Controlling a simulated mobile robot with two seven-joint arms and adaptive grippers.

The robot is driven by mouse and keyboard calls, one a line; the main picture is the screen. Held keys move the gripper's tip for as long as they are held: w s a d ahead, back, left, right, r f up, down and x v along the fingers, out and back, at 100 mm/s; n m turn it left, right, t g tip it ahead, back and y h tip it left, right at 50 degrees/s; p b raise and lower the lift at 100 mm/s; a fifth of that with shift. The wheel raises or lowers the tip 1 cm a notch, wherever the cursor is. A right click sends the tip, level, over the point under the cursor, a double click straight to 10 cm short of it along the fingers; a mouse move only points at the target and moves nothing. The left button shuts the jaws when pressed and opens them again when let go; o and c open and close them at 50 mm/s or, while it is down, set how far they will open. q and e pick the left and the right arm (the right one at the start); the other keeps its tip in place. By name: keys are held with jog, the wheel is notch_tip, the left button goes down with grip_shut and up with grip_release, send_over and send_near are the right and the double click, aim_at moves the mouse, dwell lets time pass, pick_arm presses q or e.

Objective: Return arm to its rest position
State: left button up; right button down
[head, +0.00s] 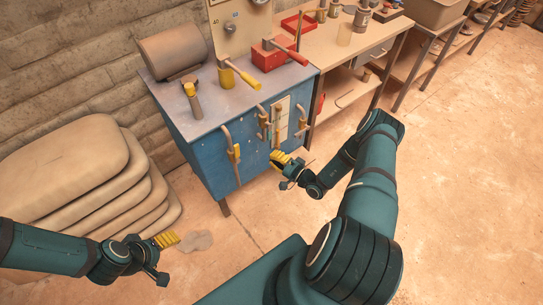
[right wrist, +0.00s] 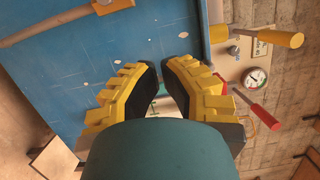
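My right gripper (head: 277,160) hangs in front of the blue cabinet (head: 207,162), near its right front edge in the head view. In the right wrist view its two yellow fingers with black pads (right wrist: 160,72) stand apart, with a gap and nothing visible held between them. The cabinet's blue face (right wrist: 125,50) shows beyond the fingertips. My left gripper (head: 168,239) is low at the left, above the floor near the stacked sacks. Its yellow fingers are small here, and I cannot tell whether they are open.
A red box (head: 272,55) and a yellow-handled lever (head: 242,76) are on top. Stacked sacks (head: 75,165) lie at left. A workbench (head: 355,50) adjoins at right. The floor (head: 460,170) at right is clear.

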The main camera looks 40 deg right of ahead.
dwell(0.4)
jog(key=s+a+n+g+y+b, duration=0.1)
jog(key=s+a+n+g+y, duration=0.2)
jog(key=a+g, duration=0.45)
jog(key=s+a+n+g+y+b, duration=0.1)
jog(key=s+a+n+g+y, duration=0.25)
jog(key=a, duration=0.75)
jog(key=s+a+n+g+h+b, duration=0.3)
jog(key=s+a+n+g+h, duration=0.1)
jog(key=s+n+g+h, duration=0.35)
jog(key=a+r+t, duration=0.2)
jog(key=r, duration=0.1)
jog(key=r+t+b, duration=0.1)
jog(key=shift+w+a+r+h, duration=0.3)
jog(key=shift+w+a+r, duration=0.05)
jog(key=shift+a, duration=0.05)
